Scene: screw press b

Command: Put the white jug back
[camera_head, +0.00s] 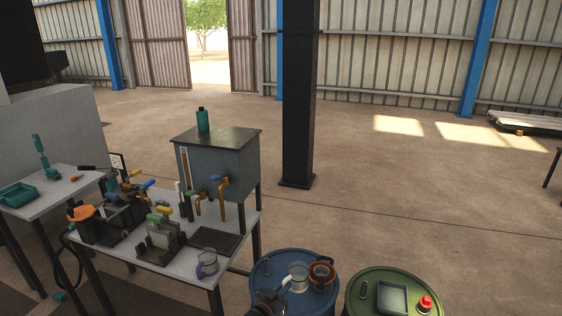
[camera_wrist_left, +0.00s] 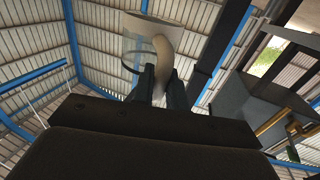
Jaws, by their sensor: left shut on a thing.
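The white jug (camera_head: 298,275) is a clear cup with a white handle. In the head view it appears over the blue drum (camera_head: 262,272); I cannot tell whether it touches the top. My left gripper (camera_head: 279,294) is shut on its handle from the near left side. In the left wrist view the fingers (camera_wrist_left: 157,88) pinch the white handle, and the clear jug (camera_wrist_left: 140,52) shows beyond them against the roof. My right gripper is not in view.
A brown-rimmed jug (camera_head: 322,273) stands close right of the white jug. A purple-handled jug (camera_head: 207,264) stands on the grey table (camera_head: 180,273), near a tank with taps (camera_head: 222,165). A green drum (camera_head: 430,292) at right bears a tray and red button.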

